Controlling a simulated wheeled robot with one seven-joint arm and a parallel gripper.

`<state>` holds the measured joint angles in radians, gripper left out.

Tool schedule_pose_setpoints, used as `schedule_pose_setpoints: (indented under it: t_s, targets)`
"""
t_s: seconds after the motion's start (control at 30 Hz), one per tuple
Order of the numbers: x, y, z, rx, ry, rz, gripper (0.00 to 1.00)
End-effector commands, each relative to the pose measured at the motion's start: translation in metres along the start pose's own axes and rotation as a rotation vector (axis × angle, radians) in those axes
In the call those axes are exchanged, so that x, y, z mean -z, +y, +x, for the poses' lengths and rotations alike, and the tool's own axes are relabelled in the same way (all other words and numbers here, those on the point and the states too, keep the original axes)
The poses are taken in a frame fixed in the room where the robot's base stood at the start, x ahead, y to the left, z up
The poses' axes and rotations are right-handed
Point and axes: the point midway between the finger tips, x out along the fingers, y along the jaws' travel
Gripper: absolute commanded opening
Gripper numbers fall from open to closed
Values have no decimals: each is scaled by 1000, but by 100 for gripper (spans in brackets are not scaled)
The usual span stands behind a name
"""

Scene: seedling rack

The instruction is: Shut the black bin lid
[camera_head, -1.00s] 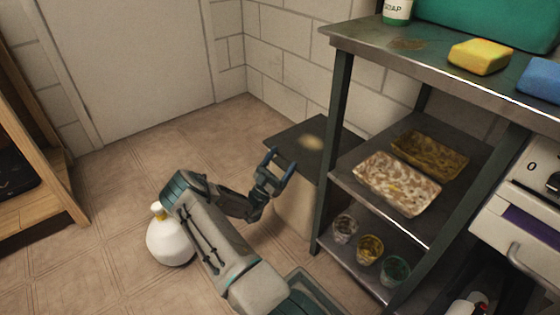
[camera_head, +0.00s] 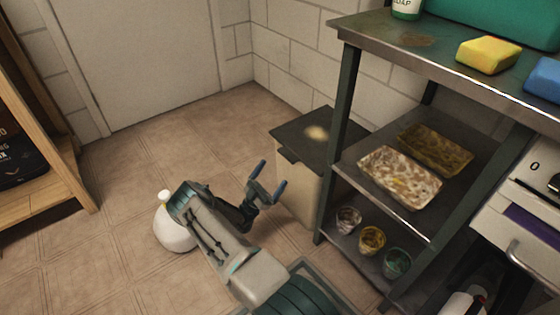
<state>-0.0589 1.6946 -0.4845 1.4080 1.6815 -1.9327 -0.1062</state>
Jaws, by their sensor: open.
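The bin (camera_head: 298,188) is a pale, boxy container in the corner between the wall and the metal shelf unit. Its black lid (camera_head: 297,138) lies flat across the top, with a pale spot on it, and looks shut. The right part of the lid is hidden behind the shelf post. My gripper (camera_head: 270,176) is open and empty, just left of the bin's front and lower than the lid in the picture. It appears apart from the lid; whether it touches the bin body I cannot tell.
A metal shelf unit (camera_head: 343,110) stands right of the bin, holding trays (camera_head: 400,178) and several small cups (camera_head: 372,239). A white bottle (camera_head: 174,229) stands on the floor beside my arm. A wooden rack (camera_head: 62,205) is at left.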

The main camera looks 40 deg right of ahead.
Motion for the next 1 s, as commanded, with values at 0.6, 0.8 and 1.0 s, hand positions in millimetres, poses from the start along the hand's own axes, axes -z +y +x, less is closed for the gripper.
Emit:
schedule_pose_setpoints:
  t_s: [0.6,0.8,1.0]
  targets:
    - [0,-1,-40,1,0,2,100]
    - [0,-1,-40,2,0,2,100]
    - [8,-9,-26,7,-36,17,100]
